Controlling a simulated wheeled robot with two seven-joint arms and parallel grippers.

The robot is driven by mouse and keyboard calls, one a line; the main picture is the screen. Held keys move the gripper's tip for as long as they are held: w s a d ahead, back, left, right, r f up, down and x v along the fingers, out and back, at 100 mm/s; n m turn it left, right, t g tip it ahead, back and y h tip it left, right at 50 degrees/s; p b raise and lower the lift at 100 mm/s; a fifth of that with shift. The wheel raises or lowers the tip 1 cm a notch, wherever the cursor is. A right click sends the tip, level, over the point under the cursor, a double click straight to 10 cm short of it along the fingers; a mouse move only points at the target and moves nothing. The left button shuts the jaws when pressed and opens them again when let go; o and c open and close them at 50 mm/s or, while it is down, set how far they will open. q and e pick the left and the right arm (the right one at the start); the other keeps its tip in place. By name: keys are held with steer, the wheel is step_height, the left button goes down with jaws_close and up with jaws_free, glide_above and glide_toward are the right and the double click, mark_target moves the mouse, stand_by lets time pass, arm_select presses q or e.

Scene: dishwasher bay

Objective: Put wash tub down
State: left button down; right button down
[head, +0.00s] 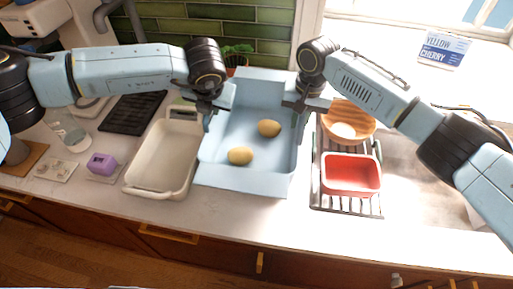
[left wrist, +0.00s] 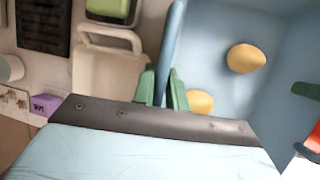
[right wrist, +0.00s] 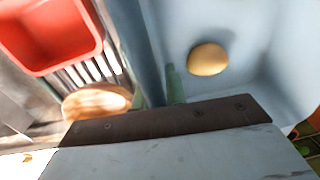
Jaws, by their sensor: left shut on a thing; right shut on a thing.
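The wash tub (head: 243,178) is a light blue rectangular tub in the middle of the head view, with two yellow potato-like items (head: 269,128) (head: 240,156) inside. My left gripper (head: 207,122) is shut on its left wall, and the left wrist view shows the green fingers (left wrist: 162,88) on both sides of that wall. My right gripper (head: 300,120) is shut on its right wall; in the right wrist view one green finger (right wrist: 174,84) shows inside the tub. The tub looks about level. I cannot tell whether its bottom touches the counter.
A cream tray (head: 150,192) stands close to the tub's left. A black rack (head: 347,208) with a red basin (head: 350,176) and a wooden bowl (head: 349,118) is close on the right. A plant (head: 237,54) is behind. A strip of counter (head: 235,218) in front is clear.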

arm_select(q)
steer(key=c, duration=1.4)
jaws_free()
arm_select(e)
steer(key=c, duration=1.4)
jaws_free()
steer(key=shift+c, duration=0.2)
arm_select(q)
steer(key=shift+s+r, duration=0.1)
arm_select(e)
steer(key=r, duration=0.8)
steer(key=d+r, duration=0.1)
steer(key=r, duration=0.3)
arm_select(q)
steer(key=v, duration=1.1)
steer(key=shift+s+r, duration=0.15)
steer(key=shift+r, duration=0.15)
steer(key=shift+d, duration=0.1)
arm_select(e)
steer(key=shift+a, duration=0.1)
